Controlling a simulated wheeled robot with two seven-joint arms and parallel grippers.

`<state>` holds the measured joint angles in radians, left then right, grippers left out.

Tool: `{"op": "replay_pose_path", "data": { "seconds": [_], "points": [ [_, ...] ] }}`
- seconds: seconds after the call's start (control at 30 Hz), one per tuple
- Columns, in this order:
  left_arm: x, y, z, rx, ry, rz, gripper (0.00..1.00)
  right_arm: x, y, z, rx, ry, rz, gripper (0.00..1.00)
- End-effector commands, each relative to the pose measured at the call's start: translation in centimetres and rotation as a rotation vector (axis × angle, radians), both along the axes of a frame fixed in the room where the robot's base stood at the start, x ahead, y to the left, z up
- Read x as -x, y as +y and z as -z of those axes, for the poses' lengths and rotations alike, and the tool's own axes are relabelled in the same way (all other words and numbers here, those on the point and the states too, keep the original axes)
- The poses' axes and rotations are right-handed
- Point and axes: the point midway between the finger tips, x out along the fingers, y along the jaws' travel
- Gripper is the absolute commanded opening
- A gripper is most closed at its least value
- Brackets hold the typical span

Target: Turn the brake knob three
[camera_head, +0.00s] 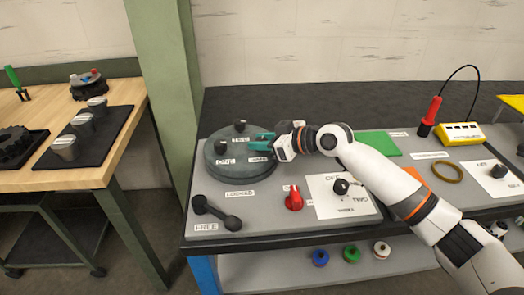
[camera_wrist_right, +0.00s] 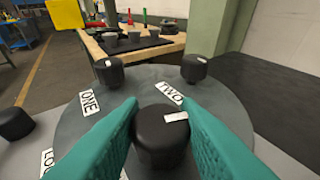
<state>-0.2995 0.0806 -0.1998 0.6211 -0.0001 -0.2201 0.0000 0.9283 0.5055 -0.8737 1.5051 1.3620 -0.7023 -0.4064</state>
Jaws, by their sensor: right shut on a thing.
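A round grey plate (camera_head: 215,172) with several black knobs lies on the grey bench. In the right wrist view, one knob (camera_wrist_right: 109,72) stands by the label ONE (camera_wrist_right: 90,102) and another knob (camera_wrist_right: 194,68) by the label TWO (camera_wrist_right: 169,93). A nearer black knob (camera_wrist_right: 162,140) with a white mark on top sits between the teal fingers of my right gripper (camera_wrist_right: 162,122). The right gripper (camera_head: 262,142) is shut on it; this knob's own label is mostly hidden in the wrist view. My left gripper is not in view.
A black lever (camera_head: 217,213) lies between labels LOCKED and FREE. A red knob (camera_head: 293,198) and a white panel with a black knob (camera_head: 341,187) stand in front of my right arm. A yellow meter with a red probe (camera_head: 460,134) is at the right. A wooden table (camera_head: 120,150) stands left.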

Motion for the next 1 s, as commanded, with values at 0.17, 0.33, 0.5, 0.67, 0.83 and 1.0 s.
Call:
{"op": "replay_pose_path", "data": {
  "seconds": [0.17, 0.33, 0.5, 0.67, 0.83, 1.0],
  "points": [
    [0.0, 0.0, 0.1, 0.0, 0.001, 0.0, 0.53, 0.1, 0.0, 0.1, 0.001, 0.001, -0.006, 0.07],
    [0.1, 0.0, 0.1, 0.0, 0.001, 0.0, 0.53, 0.1, 0.0, 0.1, 0.002, 0.003, -0.006, 0.31],
    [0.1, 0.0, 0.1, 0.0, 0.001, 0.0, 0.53, 0.1, 0.0, 0.1, 0.001, 0.002, -0.006, 0.52],
    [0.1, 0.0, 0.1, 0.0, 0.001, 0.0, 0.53, 0.1, 0.0, 0.0, 0.0, 0.002, -0.006, 0.52],
    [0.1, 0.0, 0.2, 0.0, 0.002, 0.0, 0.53, 0.3, -0.5, -0.2, -0.001, 0.001, -0.005, 0.52],
    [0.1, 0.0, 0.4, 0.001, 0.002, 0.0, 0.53, 1.7, -2.7, -1.1, 0.003, -0.001, -0.004, 0.52]
  ]
}}
